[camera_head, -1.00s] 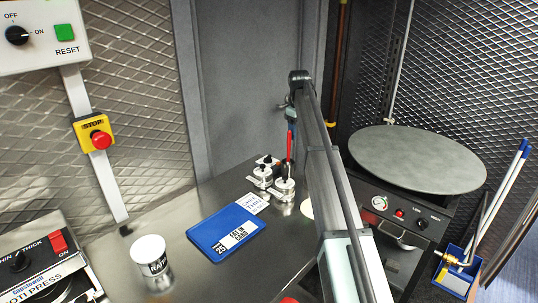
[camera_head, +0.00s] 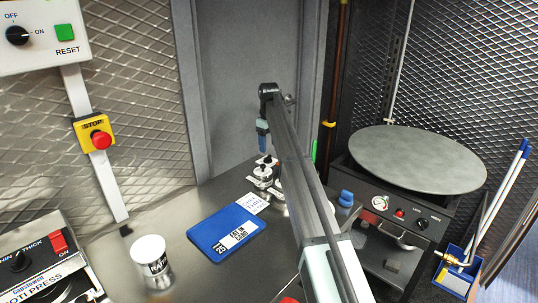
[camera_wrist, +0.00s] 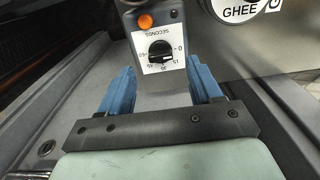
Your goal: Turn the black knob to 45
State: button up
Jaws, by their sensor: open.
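In the wrist view a black knob (camera_wrist: 160,48) sits on a white dial plate (camera_wrist: 143,42) marked SECONDS, with 0, 15, 30 and 45 around it. An orange lamp (camera_wrist: 145,21) is beside it on the grey box. I cannot tell clearly which mark the knob points to. My gripper (camera_wrist: 161,72) is open, its two blue fingers apart on either side below the dial, with nothing between them. In the head view my gripper (camera_head: 262,138) hangs over the far end of the steel counter; the dial cannot be made out there.
A GHEE container (camera_wrist: 238,8) is at the wrist view's upper right. A panel with another black knob (camera_head: 17,35) hangs at left. A griddle (camera_head: 418,157) stands right.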

aim_at(269, 156)
jog(key=shift+f, duration=2.65)
jog(key=shift+c, duration=0.4)
jog(key=c, duration=1)
jog(key=shift+o, duration=0.2)
